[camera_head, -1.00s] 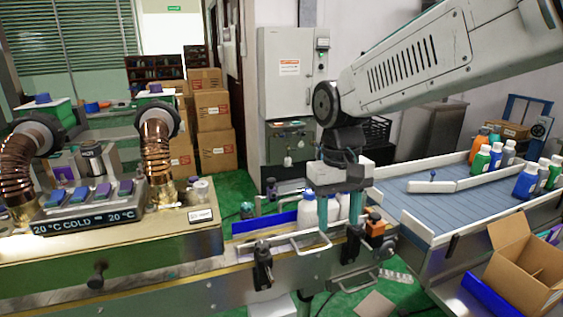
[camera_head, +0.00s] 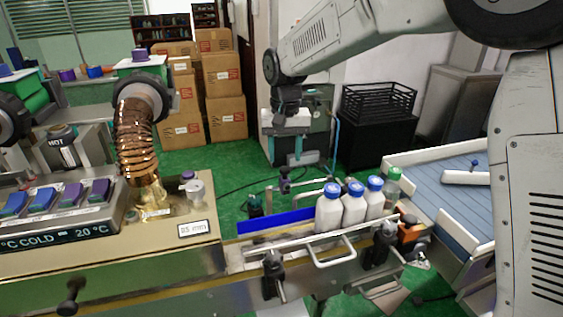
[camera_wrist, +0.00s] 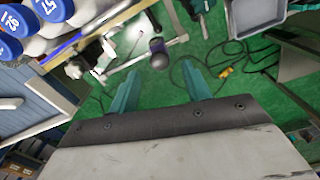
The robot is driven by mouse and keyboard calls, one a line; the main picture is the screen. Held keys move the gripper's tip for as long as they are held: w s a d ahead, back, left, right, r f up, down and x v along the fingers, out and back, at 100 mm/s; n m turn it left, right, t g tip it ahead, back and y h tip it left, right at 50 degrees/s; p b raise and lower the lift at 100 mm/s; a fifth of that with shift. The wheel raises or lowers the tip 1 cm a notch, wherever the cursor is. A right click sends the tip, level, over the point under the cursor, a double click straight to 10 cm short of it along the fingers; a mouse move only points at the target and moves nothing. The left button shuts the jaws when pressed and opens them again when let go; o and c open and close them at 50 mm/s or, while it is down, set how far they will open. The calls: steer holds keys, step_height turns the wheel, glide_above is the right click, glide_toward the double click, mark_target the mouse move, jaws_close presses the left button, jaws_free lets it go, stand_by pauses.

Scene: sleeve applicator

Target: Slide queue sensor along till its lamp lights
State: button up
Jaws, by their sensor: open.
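A small orange block with dark fittings (camera_head: 409,228), possibly the queue sensor, sits at the right end of the conveyor's near rail (camera_head: 310,239). I cannot make out a lit lamp on it.
A blue strip (camera_head: 275,220) runs along the conveyor left of the bottles. Black clamps (camera_head: 272,272) stick out at the front. A machine with a copper hose (camera_head: 137,140) stands left, a blue belt table (camera_head: 455,195) right. Green floor lies behind.

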mark_target(286, 168)
steer(key=shift+d+f, duration=0.1)
steer(key=shift+f, duration=1.65)
steer(key=shift+c, duration=0.2)
